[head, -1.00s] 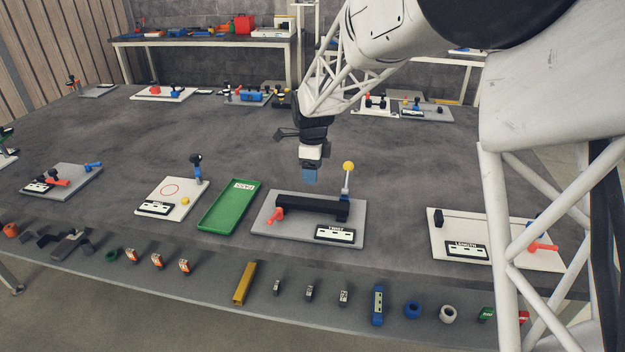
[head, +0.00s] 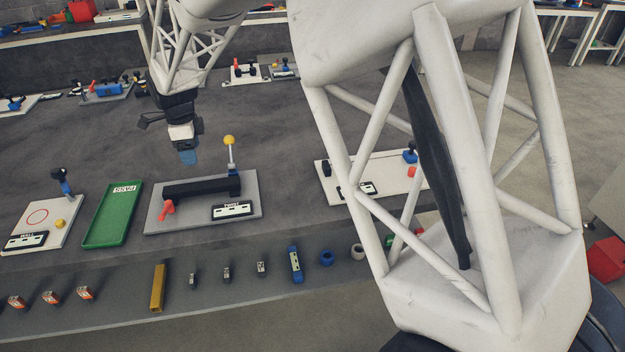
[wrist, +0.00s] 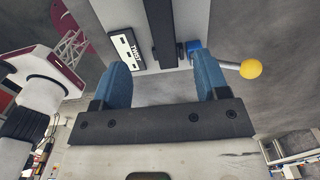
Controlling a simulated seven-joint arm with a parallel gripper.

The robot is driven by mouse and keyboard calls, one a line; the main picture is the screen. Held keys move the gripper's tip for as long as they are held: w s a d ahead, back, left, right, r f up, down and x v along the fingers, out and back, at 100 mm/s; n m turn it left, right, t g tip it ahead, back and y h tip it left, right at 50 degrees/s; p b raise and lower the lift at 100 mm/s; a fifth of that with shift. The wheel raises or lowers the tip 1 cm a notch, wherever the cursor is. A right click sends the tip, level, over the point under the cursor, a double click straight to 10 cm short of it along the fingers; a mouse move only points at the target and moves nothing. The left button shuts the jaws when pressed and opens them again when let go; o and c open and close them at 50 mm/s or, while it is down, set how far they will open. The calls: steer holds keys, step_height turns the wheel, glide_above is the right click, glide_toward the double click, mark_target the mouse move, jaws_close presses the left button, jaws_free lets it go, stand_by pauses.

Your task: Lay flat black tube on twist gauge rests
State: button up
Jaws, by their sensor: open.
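The twist gauge (head: 195,214) is a grey plate with a TWIST label, a red lever at its left and a yellow-knobbed post (head: 229,141) at its right. A long black bar, which looks like the flat black tube (head: 200,188), lies lengthwise along it; contact with the rests beneath is not clear. The bar also shows in the wrist view (wrist: 161,35) beyond my fingers. My gripper (head: 188,157) hangs above and behind the bar, apart from it. In the wrist view my gripper (wrist: 160,78) has its two blue fingers wide apart with nothing between them.
A green PASS tray (head: 110,215) and a white gauge (head: 42,222) stand to the left. Another white gauge (head: 340,190) is at the right, partly behind my arm. A yellow bar (head: 158,288) and several small parts line the front. The table behind the twist gauge is mostly clear.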

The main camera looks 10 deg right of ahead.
steer(key=s+d+r+n+t, duration=0.1)
steer(key=s+d+r+n, duration=0.3)
steer(key=s+d+r, duration=0.5)
steer(key=s+d+r+n, duration=0.35)
steer(key=s+d, duration=0.45)
steer(key=d, duration=0.4)
steer(key=s+d+f+n, duration=0.1)
steer(key=s+d+n, duration=0.4)
steer(key=s, duration=0.6)
steer(key=s+d+f+n+t, duration=0.1)
steer(key=s+d+n, duration=0.4)
steer(key=s, duration=0.7)
steer(key=shift+s+d+f+t, duration=0.2)
steer(key=shift+s+d+t, duration=0.1)
steer(key=shift+d, duration=0.9)
